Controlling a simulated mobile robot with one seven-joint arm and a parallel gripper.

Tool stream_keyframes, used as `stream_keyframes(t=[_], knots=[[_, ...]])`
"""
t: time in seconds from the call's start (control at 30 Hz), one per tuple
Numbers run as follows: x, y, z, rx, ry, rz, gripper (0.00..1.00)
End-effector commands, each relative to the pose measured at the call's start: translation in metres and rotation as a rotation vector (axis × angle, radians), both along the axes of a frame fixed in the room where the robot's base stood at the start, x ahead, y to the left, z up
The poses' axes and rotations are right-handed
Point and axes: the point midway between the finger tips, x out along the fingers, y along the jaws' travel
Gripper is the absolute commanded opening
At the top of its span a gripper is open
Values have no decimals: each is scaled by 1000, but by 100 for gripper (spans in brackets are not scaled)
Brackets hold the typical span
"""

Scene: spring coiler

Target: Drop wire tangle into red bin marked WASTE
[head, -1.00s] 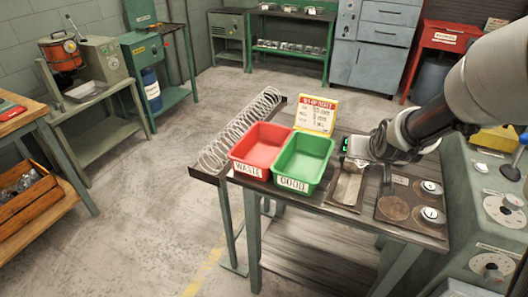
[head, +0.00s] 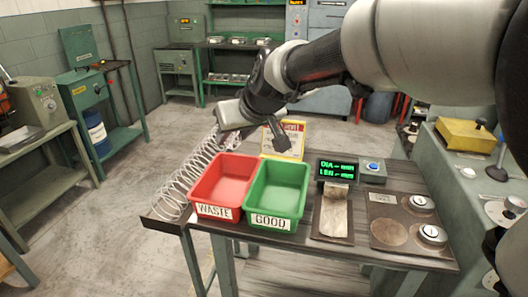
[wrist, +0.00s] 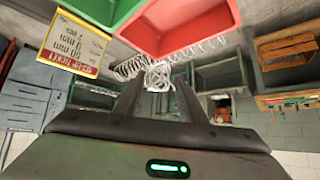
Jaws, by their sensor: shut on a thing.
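A tangle of pale wire (wrist: 158,75) is gripped between the two fingertips of my gripper (wrist: 157,88) in the wrist view. My gripper is shut on it. The red bin marked WASTE (head: 224,180) stands on the table in the head view, left of the green bin marked GOOD (head: 278,190). My gripper is above and behind the two bins there, and I cannot clearly make out the tangle. The red bin also shows at the top of the wrist view (wrist: 187,22), beyond the fingertips. The part of the red bin's floor that I see is bare.
A long wire coil (head: 190,180) lies in a trough along the table's left edge. A yellow-framed sheet (head: 285,139) stands behind the bins. Right of them are a lit display (head: 337,170), a metal chute (head: 334,214) and a plate with round weights (head: 405,225).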

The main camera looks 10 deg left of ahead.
Motion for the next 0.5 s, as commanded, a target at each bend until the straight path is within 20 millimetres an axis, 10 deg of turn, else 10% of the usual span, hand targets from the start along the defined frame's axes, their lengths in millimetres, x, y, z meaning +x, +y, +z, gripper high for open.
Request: stream_keyframes(t=[0.5], knots=[[0,0,-42,0,0,-1,15]])
